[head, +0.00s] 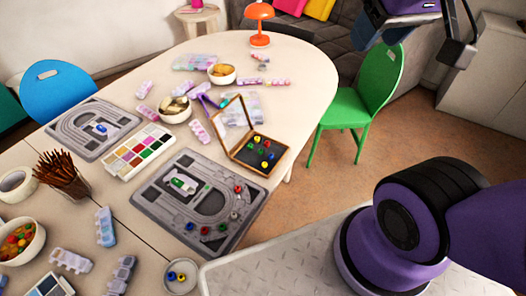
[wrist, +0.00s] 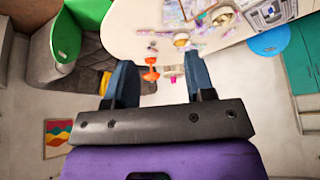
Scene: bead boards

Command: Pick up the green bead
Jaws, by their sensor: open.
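A small green bead (head: 249,147) appears to lie among red, blue and yellow beads in the open wooden box (head: 284,165) on the table. Another small greenish bead (head: 222,227) sits on the near grey bead board (head: 153,200); at this size its colour is hard to be sure of. My gripper (head: 412,50) is raised at the upper right, well away from the box and boards. In the wrist view my gripper (wrist: 160,62) shows two spread fingers with nothing held between them. No green bead can be made out in the wrist view.
An orange lamp (head: 259,24), bowls and a paint palette (head: 139,151) stand on the cream table (head: 305,75). A pencil cup (head: 62,175) is at the left. A green chair (head: 362,98) stands beyond the table's right edge, with open floor before it.

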